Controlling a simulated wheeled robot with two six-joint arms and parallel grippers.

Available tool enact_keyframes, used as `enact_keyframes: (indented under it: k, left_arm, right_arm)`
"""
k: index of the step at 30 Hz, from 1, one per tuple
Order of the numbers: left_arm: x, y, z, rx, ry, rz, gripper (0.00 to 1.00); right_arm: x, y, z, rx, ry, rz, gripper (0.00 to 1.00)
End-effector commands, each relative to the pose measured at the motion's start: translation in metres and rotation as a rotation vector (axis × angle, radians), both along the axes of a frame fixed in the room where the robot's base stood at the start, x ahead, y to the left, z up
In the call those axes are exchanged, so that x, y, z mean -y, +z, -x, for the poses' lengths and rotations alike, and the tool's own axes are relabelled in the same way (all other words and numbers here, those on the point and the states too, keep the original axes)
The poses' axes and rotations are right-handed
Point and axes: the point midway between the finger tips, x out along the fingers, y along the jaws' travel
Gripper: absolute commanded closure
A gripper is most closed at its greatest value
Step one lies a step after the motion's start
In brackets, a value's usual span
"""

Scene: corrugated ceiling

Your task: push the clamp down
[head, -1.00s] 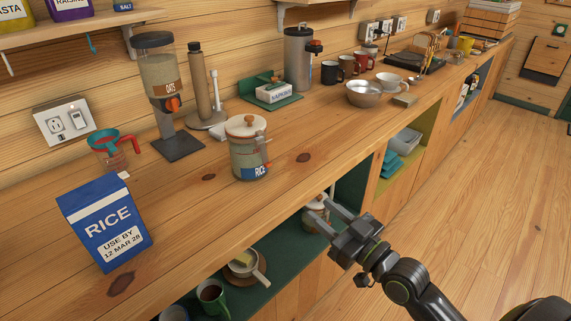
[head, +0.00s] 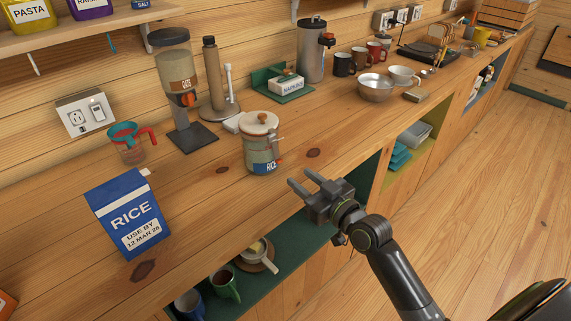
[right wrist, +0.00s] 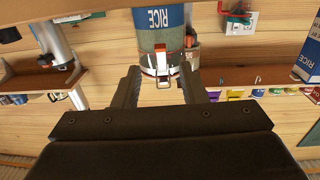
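The rice canister (head: 263,150) stands upright on the wooden counter. It is a glass jar with a pale lid (head: 259,121) on top and a blue RICE label. The clamp (head: 279,150) is on the jar's right side, facing my right gripper; its exact angle is too small to tell. In the right wrist view, upside down, the clamp (right wrist: 162,66) shows between the fingers, beyond their tips. My right gripper (head: 302,180) is open and empty, in front of the jar near the counter edge, apart from it. My left gripper is not in view.
A blue rice box (head: 127,213) and a measuring cup (head: 128,145) stand left of the jar. An oats dispenser (head: 180,90) and paper-towel stand (head: 217,85) are behind. A metal bowl (head: 375,88) is farther right. Open shelves with mugs lie below.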

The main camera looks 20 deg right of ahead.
Motion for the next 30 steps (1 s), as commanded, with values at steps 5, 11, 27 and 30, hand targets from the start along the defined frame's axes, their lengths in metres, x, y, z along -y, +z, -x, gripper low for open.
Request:
enact_keyframes:
  k: [5, 11, 27, 30]
  left_arm:
    - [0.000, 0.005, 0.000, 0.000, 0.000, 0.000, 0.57]
    - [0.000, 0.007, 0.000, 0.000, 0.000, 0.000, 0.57]
    - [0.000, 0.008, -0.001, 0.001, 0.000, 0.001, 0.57]
    - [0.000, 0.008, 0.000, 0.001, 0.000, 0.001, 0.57]
  right_arm:
    - [-0.011, 0.002, -0.036, 0.000, 0.001, -0.004, 0.62]
    - [-0.018, 0.001, -0.060, 0.000, 0.001, -0.001, 0.62]
    - [-0.021, 0.000, -0.068, 0.000, 0.001, 0.000, 0.75]
    - [-0.021, 0.000, -0.068, 0.000, 0.001, 0.000, 0.88]
